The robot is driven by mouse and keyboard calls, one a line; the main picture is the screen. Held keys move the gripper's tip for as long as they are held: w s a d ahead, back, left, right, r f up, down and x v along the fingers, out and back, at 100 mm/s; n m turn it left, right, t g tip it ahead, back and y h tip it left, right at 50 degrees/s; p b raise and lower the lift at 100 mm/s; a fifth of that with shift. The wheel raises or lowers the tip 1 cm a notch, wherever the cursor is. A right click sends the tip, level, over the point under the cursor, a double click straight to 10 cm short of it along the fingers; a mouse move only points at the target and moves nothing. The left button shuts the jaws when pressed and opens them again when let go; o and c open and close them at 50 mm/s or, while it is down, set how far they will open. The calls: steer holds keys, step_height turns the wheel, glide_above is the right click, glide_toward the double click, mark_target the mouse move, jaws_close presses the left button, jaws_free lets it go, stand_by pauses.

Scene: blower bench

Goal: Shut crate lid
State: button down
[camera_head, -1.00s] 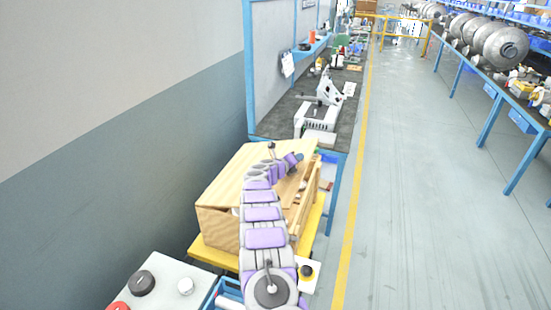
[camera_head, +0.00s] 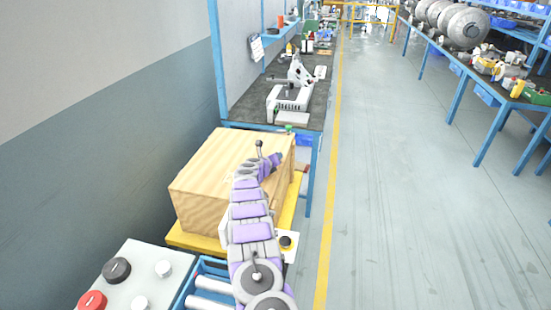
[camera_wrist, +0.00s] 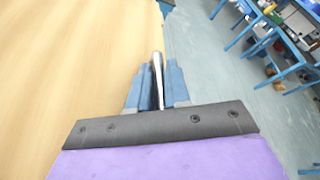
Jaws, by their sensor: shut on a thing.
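The wooden crate (camera_head: 205,212) stands at the lower middle in the head view. Its pale wood lid (camera_head: 222,150) lies across the top and looks level, with no clear gap showing. In the wrist view the lid (camera_wrist: 75,65) fills the left side. My gripper (camera_wrist: 158,85) has its blue fingers shut on a thin silvery bar (camera_wrist: 157,65) at the lid's right edge, which looks like the lid's handle. In the head view my gripper (camera_head: 276,159) is at the lid's right side, and my arm hides part of the crate's front and right side.
The crate rests on a yellow base (camera_head: 190,238). A control box (camera_head: 135,275) with knobs and a red button is at the lower left. A workbench (camera_head: 310,100) with a grey-white device stands behind the crate. The aisle floor (camera_head: 400,200) to the right is clear.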

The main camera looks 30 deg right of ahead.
steer(key=shift+s+d+f, duration=0.15)
steer(key=shift+s+f, duration=0.15)
steer(key=shift+f, duration=0.45)
steer(key=c, duration=1.4)
jaws_free()
steer(key=shift+c, duration=0.2)
steer(key=shift+a+r, duration=0.1)
steer(key=shift+a, duration=0.1)
